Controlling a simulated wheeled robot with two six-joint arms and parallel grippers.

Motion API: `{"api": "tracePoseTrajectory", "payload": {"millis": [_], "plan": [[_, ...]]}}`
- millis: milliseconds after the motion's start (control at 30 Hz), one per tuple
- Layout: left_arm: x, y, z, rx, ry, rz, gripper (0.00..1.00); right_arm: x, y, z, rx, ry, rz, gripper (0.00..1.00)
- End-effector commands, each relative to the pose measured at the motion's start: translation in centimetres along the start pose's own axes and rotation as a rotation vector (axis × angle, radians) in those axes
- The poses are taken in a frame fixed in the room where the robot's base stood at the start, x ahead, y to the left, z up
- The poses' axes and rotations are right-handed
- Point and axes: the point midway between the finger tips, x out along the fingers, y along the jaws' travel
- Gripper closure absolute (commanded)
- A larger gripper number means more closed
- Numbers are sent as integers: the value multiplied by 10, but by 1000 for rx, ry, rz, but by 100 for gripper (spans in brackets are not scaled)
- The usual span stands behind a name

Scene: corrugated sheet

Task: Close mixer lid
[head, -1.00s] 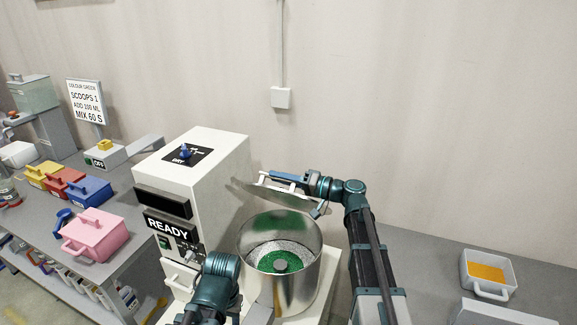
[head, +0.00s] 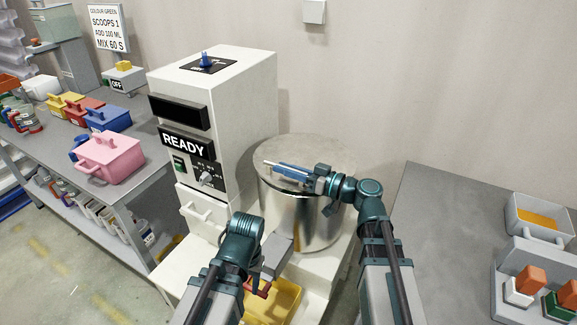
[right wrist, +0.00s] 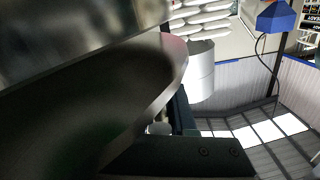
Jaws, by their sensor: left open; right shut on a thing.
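The mixer is a white cabinet (head: 235,110) with a READY display and a metal drum (head: 300,220) beside it. The flat metal lid (head: 325,150) lies over the drum's top and looks level; I cannot tell if any gap is left at the rim. My right gripper (head: 288,170) is on top of the lid, shut on its handle, which the fingers mostly hide. My left gripper (head: 268,272) is open, low in front of the drum. The right wrist view shows a dark curved metal edge close up and a dark finger below it.
A yellow bin (head: 285,300) is below the drum. A pink container (head: 108,157) and several coloured boxes stand on the left bench. The right table (head: 440,215) is clear near the drum, with a grey tray (head: 538,218) farther right.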

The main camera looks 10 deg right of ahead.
Motion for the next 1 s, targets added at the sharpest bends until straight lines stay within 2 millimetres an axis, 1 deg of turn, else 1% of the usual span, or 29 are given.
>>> {"api": "tracePoseTrajectory", "payload": {"millis": [33, 133, 233, 367, 400, 533, 567, 867, 967, 1000], "plan": [[11, 1, -1, 0, 0, 0, 50, 0, 3, 11, 3, -1, 0, 100], [18, 2, -1, 0, 0, 0, 50, 0, 5, 18, 4, -1, 0, 100], [23, 2, -1, 0, 0, 0, 50, 0, 6, 22, 5, -2, 0, 100], [19, 2, -1, 0, 0, 0, 50, 0, 5, 19, 6, -2, 0, 100], [19, 2, -1, 0, 0, 0, 50, 0, 5, 19, 7, -1, 0, 75], [19, 2, -1, 0, 0, 0, 50, 0, 5, 18, 7, -1, 0, 52], [19, 2, -1, 0, 0, 0, 50, 0, 5, 18, 7, -1, 0, 48], [19, 2, -1, 0, 0, 0, 50, -1, 5, 18, 6, -1, 1, 48], [19, 2, -1, 0, 0, 0, 50, -9, 5, 18, 6, 0, 2, 48], [19, 2, -1, 0, 0, 0, 50, -14, 5, 18, 6, 0, 3, 48]]}}
